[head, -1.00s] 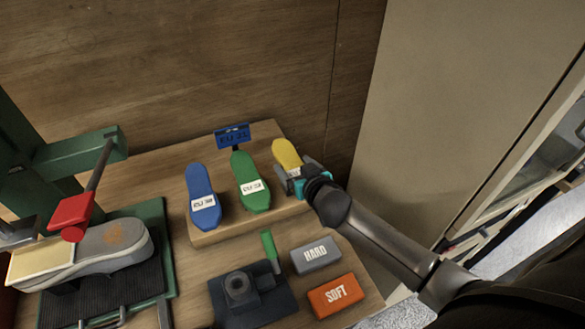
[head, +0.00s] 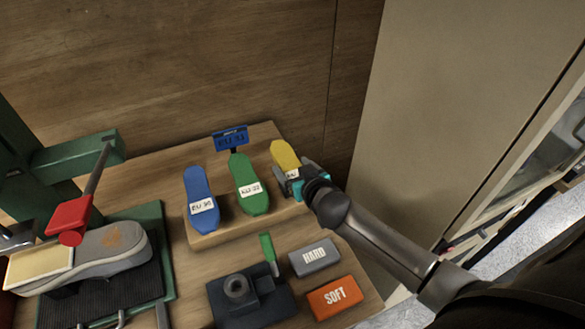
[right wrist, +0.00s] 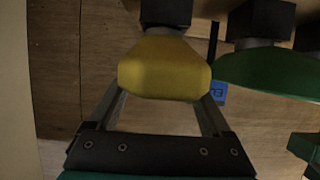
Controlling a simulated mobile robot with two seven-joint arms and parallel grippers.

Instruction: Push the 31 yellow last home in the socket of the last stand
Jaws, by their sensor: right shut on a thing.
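The yellow last (head: 286,156) stands at the right end of the wooden last stand (head: 222,232), to the right of the green last (head: 247,180) and the blue last (head: 198,190). My right gripper (head: 294,183) is shut on the yellow last near its lower, labelled end. In the right wrist view the yellow last (right wrist: 163,68) lies between the two fingers (right wrist: 163,98), below a dark block (right wrist: 166,12). Its label is partly covered by the gripper. I cannot tell how deep it sits in its socket. My left gripper is out of view.
A blue sign (head: 231,138) stands behind the green last. A grey HARD block (head: 314,257), an orange SOFT block (head: 335,297) and a dark fixture (head: 250,300) lie in front. A grey sneaker (head: 110,252) sits under a green press at left. A cabinet panel (head: 450,90) rises at right.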

